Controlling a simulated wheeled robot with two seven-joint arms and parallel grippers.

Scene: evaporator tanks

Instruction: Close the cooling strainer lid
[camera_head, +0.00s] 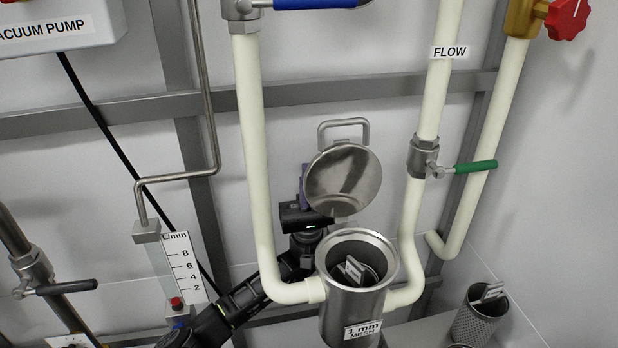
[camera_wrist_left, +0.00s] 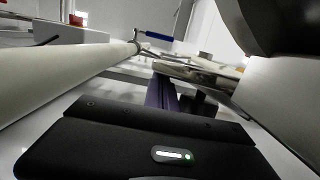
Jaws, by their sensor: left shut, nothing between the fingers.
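The strainer (camera_head: 345,322), labelled 1 mm MESH, is a steel cup with an open mouth and a mesh basket (camera_head: 357,272) with a handle inside. Its round lid (camera_head: 343,180) stands raised above and behind the mouth, with a loop handle (camera_head: 343,127) on top. My left gripper (camera_head: 305,175) is shut and empty, pointing up behind the lid's left edge and partly hidden by it. In the left wrist view the purple fingers (camera_wrist_left: 161,92) are close to the lid's edge (camera_wrist_left: 190,72); I cannot tell whether they touch. My right gripper is not in view.
Cream pipes flank the strainer on the left (camera_head: 252,150) and right (camera_head: 408,240); my left arm passes behind the left one. A green-handled valve (camera_head: 474,167) is on the right pipe. Another mesh basket (camera_head: 480,318) stands at the lower right.

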